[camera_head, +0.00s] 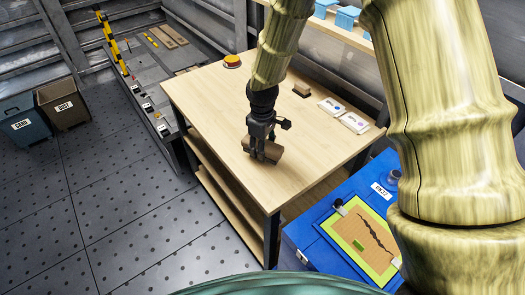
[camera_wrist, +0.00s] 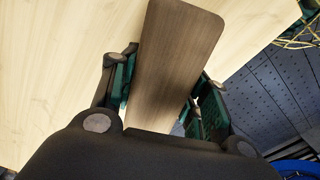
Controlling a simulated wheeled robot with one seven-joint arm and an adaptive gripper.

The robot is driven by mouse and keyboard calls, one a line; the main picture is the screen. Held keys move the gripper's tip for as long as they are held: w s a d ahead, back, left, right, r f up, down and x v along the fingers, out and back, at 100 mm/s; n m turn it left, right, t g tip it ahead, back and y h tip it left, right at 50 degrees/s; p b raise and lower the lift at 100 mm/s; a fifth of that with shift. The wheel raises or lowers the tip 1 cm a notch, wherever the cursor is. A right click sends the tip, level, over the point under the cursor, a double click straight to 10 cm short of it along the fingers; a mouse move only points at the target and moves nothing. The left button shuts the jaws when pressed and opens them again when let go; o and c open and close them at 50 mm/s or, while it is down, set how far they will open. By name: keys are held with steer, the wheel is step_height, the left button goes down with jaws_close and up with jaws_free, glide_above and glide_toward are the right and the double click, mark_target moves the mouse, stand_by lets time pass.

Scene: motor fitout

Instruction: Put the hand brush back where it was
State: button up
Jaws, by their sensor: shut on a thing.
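The hand brush (camera_head: 270,151) shows as a brown wooden body with rounded corners; I see no bristles. My gripper (camera_head: 262,154) is shut on it, just over the light wooden workbench (camera_head: 215,95), near the bench's front edge. I cannot tell whether the brush touches the bench top. In the wrist view the brush (camera_wrist: 172,60) runs up between the two dark green finger pads of my gripper (camera_wrist: 160,95). Its lower end is hidden behind my gripper's dark body.
A red-orange round thing (camera_head: 232,61), a small brown block (camera_head: 302,89) and two white labelled boxes (camera_head: 332,107) (camera_head: 354,123) sit along the bench's back. A blue surface with a green-framed panel (camera_head: 345,230) is at right. Two bins (camera_head: 62,104) (camera_head: 24,122) stand at far left. The bench's left part is clear.

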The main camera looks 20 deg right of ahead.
steer(key=shift+w+d, duration=0.15)
steer(key=shift+w, duration=0.25)
steer(key=shift+f+p, duration=0.7)
steer(key=shift+f, duration=1)
steer(key=shift+f, duration=0.2)
steer(key=o, duration=1.1)
steer(key=shift+r, duration=0.15)
step_height(320, 180, up, 12)
steer(key=shift+r+b, duration=0.1)
steer(key=shift+b, duration=0.85)
